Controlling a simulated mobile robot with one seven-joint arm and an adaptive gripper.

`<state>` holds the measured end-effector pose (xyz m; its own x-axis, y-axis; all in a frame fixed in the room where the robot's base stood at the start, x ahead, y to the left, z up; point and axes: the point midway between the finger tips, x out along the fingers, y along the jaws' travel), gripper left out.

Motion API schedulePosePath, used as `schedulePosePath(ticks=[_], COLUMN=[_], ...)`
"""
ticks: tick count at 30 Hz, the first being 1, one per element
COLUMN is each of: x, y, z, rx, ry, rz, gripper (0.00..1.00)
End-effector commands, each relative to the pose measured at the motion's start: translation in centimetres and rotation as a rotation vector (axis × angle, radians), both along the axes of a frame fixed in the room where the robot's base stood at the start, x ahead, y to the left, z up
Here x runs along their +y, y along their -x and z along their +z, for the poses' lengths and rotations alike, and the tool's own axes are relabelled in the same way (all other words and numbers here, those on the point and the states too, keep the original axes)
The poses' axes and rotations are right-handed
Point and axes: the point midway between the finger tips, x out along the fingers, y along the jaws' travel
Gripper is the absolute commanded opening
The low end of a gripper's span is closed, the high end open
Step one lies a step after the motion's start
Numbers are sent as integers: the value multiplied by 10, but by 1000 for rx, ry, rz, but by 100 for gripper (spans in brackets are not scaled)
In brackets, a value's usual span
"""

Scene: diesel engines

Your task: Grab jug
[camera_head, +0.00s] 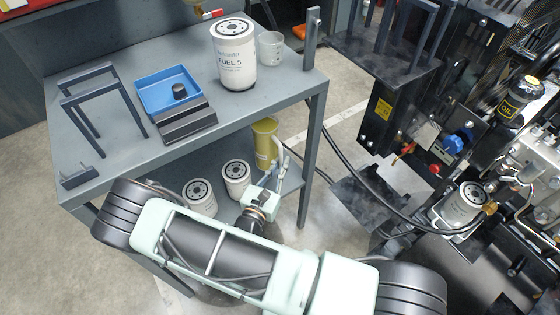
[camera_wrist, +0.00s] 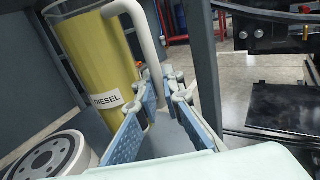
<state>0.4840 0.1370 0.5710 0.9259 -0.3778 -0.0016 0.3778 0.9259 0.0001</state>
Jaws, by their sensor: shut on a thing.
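The jug is a yellow container with a grey handle; in the head view the jug (camera_head: 264,143) stands upright on the lower shelf near the table's right leg. In the wrist view the jug (camera_wrist: 92,62) bears a white DIESEL label, and its handle (camera_wrist: 146,38) curves down on its right side. My gripper (camera_head: 280,163) reaches the handle from the front right. In the wrist view my gripper (camera_wrist: 164,88) is shut on the lower part of the handle, between its two blue-padded fingers. The foot of the jug is hidden.
White filters stand on the lower shelf, one (camera_head: 236,178) close left of the jug. The table leg (camera_head: 312,160) is close on the right. The tabletop holds a blue tray (camera_head: 169,88), a large fuel filter (camera_head: 233,57) and a clear beaker (camera_head: 270,47). Engine equipment stands right.

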Motion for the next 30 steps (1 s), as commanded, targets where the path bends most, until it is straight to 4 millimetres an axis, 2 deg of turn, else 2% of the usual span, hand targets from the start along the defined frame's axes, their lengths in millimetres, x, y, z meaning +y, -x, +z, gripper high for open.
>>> schedulePosePath(ticks=[1, 7, 18, 30], x=[0, -2, -6, -10], y=[3, 17, 54, 85], z=[9, 27, 41, 54], rx=[-7, -9, -6, -7], ry=[-1, 0, 0, 2], rz=[0, 0, 1, 1], gripper=[0, 0, 0, 0])
